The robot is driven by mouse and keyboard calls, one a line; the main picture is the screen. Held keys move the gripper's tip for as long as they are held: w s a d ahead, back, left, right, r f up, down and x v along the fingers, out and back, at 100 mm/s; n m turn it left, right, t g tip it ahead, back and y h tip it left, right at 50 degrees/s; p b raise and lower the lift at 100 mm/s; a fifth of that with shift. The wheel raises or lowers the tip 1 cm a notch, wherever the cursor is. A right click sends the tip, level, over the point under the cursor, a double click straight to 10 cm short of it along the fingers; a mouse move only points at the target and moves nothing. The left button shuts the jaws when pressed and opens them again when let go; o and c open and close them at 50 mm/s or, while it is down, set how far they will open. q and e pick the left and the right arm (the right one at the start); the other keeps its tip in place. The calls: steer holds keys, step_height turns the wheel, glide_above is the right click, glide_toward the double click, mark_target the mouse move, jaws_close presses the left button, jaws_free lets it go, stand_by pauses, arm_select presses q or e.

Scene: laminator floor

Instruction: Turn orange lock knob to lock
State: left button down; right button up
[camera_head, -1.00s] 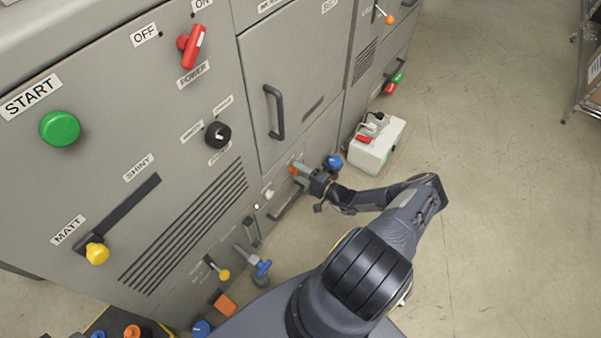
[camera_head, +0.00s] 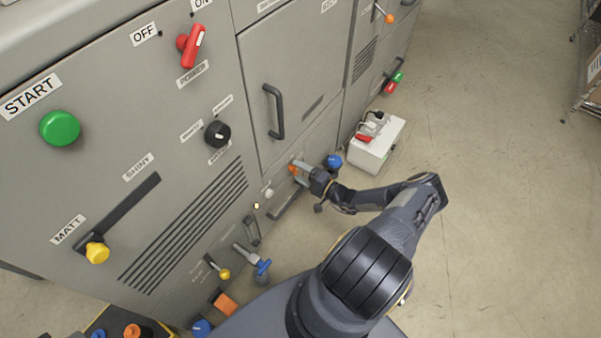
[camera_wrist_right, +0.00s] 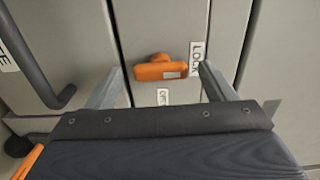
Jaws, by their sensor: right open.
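The orange lock knob (camera_wrist_right: 160,69) sits on the grey panel in the right wrist view, its longer arm pointing right toward the LOCK label (camera_wrist_right: 197,58). A second label (camera_wrist_right: 163,97), partly hidden, is below it. My right gripper (camera_wrist_right: 158,82) is open, with one finger on each side of the knob and a gap to both. In the head view the knob (camera_head: 293,168) shows small, low on the machine, at the tips of my right gripper (camera_head: 298,170). My left gripper is not in view.
A dark handle (camera_wrist_right: 40,75) is left of the gripper in the wrist view. In the head view, a white box (camera_head: 376,145) with plugs stands on the floor beside the machine, and a blue knob (camera_head: 333,161) is near my gripper.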

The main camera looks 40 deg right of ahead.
steer(key=v, duration=0.7)
steer(key=shift+s+p, duration=0.35)
steer(key=shift+p, duration=0.1)
steer(key=shift+d, duration=0.15)
